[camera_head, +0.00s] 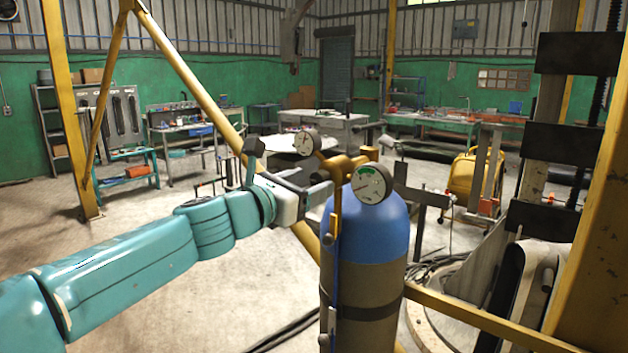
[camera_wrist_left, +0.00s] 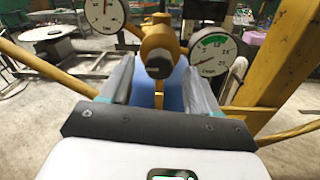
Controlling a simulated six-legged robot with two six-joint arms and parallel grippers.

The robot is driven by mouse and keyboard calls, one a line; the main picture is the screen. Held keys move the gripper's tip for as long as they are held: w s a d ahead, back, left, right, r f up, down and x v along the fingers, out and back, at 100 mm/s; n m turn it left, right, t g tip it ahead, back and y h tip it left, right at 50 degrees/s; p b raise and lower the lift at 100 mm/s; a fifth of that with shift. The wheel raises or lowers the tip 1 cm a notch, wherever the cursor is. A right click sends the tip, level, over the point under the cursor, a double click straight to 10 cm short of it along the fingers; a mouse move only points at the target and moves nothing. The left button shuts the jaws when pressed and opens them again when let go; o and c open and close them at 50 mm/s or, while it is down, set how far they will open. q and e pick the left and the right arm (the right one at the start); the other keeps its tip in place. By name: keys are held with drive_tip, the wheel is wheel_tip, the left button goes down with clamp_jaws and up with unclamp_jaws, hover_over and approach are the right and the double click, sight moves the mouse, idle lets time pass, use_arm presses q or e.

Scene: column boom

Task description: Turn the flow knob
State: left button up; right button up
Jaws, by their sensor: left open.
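A blue-topped gas cylinder (camera_head: 372,232) stands upright in front of me, with a brass regulator (camera_head: 345,165) on top. Two round gauges sit on it, the near gauge (camera_head: 371,184) and the far gauge (camera_head: 305,143). In the left wrist view, a brass knob with a dark end (camera_wrist_left: 158,64) faces the camera between the gauges. My left gripper (camera_head: 322,188) reaches in from the left beside the regulator. Its fingers (camera_wrist_left: 158,82) are open, one on each side of the knob's line; I cannot tell whether they touch it. My right gripper is not in view.
A yellow frame post (camera_head: 595,200) and dark brackets (camera_head: 545,148) stand close at the right. A yellow diagonal brace (camera_head: 185,72) crosses at the left. Workbenches (camera_head: 430,122) line the back wall. Open floor (camera_head: 240,290) lies left of the cylinder.

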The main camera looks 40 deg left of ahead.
sight(316, 178)
use_arm(q)
drive_tip(key=shift+w, duration=1.15)
drive_tip(key=shift+s, duration=0.1)
drive_tip(key=shift+c, duration=0.2)
drive_tip(key=c, duration=1)
